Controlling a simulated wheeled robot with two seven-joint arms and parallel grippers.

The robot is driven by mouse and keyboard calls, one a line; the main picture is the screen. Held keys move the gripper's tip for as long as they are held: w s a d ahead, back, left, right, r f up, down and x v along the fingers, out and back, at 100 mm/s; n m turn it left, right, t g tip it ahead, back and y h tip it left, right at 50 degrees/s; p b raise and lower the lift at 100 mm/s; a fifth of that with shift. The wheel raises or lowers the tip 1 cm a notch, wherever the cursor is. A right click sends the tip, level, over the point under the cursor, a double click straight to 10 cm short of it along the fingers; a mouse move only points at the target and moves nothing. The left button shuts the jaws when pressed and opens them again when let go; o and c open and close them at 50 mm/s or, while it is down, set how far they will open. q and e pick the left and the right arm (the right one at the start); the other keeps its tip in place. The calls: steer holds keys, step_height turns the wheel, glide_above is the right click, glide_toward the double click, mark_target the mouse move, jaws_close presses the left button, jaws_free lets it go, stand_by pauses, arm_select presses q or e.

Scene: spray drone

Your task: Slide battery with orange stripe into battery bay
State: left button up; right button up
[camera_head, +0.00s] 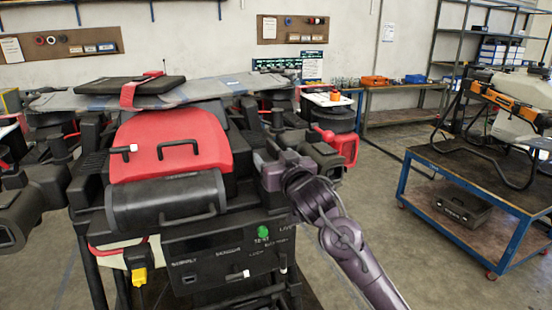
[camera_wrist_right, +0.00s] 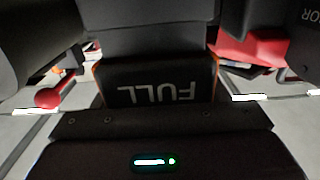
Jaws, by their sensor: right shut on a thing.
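The spray drone (camera_head: 170,150) with its red cover fills the left and middle of the head view. My right gripper (camera_head: 284,168) is at the drone's right side, close against its dark body. In the right wrist view a dark block lettered FULL, with orange edges, is the battery (camera_wrist_right: 165,85). My right gripper is shut on it; the fingertips are not clear. The battery's far end meets dark parts, and I cannot tell how far it sits inside the bay. In the head view the battery is not distinguishable. My left gripper is not in view.
A blue-framed cart (camera_head: 470,185) with a sprayer frame stands at the right, with a black case (camera_head: 463,207) on its lower shelf. A wall bench (camera_head: 400,88) holds an orange box (camera_head: 375,81). Bare floor lies between drone and cart. A dark panel (camera_head: 228,255) fronts the drone.

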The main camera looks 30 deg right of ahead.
steer(key=shift+f+b, duration=0.65)
steer(key=shift+f, duration=0.1)
steer(key=o, duration=1.9)
steer(key=shift+s+a, duration=0.1)
steer(key=shift+f, duration=0.35)
steer(key=b+v, duration=0.1)
steer(key=v, duration=0.3)
steer(key=b+v, duration=0.1)
steer(key=v, duration=0.2)
steer(key=shift+s+r, duration=0.25)
steer(key=shift+s, duration=0.15)
